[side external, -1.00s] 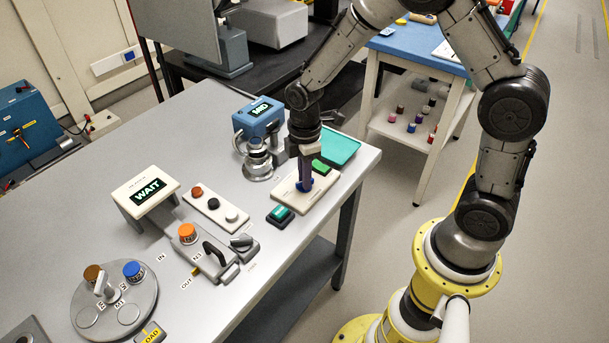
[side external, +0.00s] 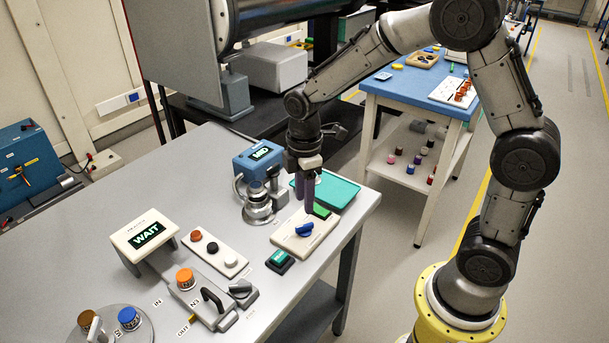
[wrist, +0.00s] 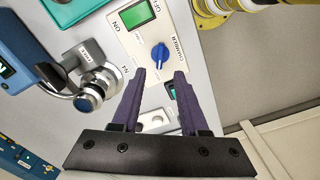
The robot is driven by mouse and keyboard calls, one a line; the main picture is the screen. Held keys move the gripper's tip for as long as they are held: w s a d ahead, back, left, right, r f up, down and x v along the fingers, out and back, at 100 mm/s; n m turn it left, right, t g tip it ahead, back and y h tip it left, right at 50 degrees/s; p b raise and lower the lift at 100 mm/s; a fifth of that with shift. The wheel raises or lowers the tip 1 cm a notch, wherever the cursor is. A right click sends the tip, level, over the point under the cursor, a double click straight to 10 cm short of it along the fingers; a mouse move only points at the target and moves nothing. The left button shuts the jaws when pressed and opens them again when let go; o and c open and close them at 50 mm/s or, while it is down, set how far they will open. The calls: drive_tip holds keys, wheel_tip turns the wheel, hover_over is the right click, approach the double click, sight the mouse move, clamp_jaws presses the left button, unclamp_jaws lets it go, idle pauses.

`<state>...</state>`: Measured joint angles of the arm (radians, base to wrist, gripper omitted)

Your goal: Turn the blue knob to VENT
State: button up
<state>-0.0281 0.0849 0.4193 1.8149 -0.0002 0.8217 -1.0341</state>
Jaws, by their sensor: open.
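The blue knob (side external: 305,229) sits on a cream panel (side external: 287,244) near the right end of the grey table. In the wrist view the knob (wrist: 159,55) is in full sight, beside the word CHAMBER; no VENT label is readable. My gripper (side external: 308,198) is above the panel, fingers pointing down, apart from the knob. In the wrist view its two purple fingers (wrist: 160,76) are spread with nothing between them, and the knob shows just beyond the tips.
A green switch (side external: 321,211) shares the panel. A teal tray (side external: 338,192) lies behind it. A blue device with a lit display (side external: 258,160) and metal fitting stands to the left. A dark button box with a green top (side external: 279,258) is in front. A WAIT display (side external: 146,235) stands further left.

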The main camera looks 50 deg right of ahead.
wheel_tip(320, 180, up, 6)
drive_tip(key=shift+r, duration=0.15)
idle(0.3)
drive_tip(key=s+r+m+t, duration=0.2)
drive_tip(key=s+r+t, duration=0.2)
drive_tip(key=s+r, duration=0.6)
drive_tip(key=s+d+f+m+t, duration=0.1)
drive_tip(key=s+f+m, duration=0.1)
drive_tip(key=s+m, duration=0.7)
drive_tip(key=shift+s+f+m+t, duration=0.3)
drive_tip(key=shift+s+m, duration=0.1)
drive_tip(key=shift+m, duration=0.2)
